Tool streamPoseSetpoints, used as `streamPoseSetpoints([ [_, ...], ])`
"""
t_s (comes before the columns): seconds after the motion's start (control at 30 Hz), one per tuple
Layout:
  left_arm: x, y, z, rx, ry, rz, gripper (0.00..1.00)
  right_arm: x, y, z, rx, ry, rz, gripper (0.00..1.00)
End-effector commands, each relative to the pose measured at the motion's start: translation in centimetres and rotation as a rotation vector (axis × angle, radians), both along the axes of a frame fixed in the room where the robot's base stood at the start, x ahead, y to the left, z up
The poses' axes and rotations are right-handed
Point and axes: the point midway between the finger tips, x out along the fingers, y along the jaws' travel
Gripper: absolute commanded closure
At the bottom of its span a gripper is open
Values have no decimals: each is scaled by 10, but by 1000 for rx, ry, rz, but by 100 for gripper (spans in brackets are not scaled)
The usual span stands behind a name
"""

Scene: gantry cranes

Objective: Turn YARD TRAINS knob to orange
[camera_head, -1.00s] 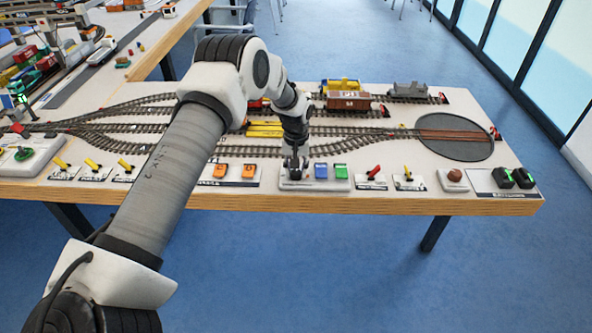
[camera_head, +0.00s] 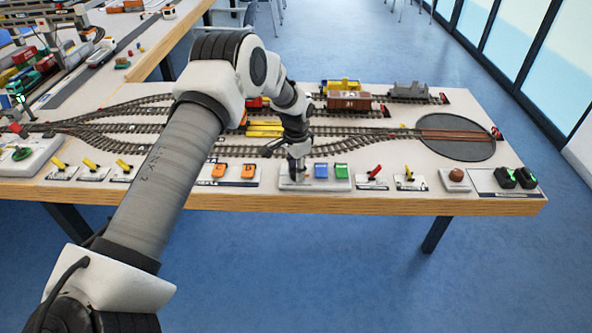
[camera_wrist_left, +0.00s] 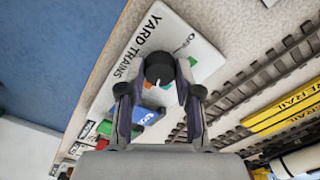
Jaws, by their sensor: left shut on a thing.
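The YARD TRAINS knob (camera_wrist_left: 159,68) is round and black with a pale pointer mark. It stands on a white panel (camera_wrist_left: 207,60) lettered "YARD TRAINS", with smaller "OFF" lettering near the knob. My left gripper (camera_wrist_left: 158,88) is shut on the knob, one finger on each side of it. In the head view my left gripper (camera_head: 298,167) points down at the left end of the same panel (camera_head: 315,186) and hides the knob there. The colour that the pointer faces cannot be told. My right gripper is not in view.
Blue (camera_head: 321,170) and green (camera_head: 341,171) buttons sit just right of the knob. Orange buttons (camera_head: 219,170) are to the left, and a red lever (camera_head: 374,171) is further right. Tracks with wagons (camera_head: 348,101) run behind. The table's front edge (camera_head: 400,207) is close.

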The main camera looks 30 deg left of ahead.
Motion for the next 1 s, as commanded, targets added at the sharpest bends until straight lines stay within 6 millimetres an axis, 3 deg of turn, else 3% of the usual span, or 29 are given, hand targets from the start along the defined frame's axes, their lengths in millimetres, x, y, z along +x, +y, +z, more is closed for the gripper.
streamPoseSetpoints([
  [0.4,-3,-1,-4,-3,10,-221,100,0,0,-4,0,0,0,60],
  [0.97,-3,-1,-4,-3,10,-254,100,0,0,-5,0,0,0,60],
  [1.0,-3,-1,-4,-3,10,-254,56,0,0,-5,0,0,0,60],
])
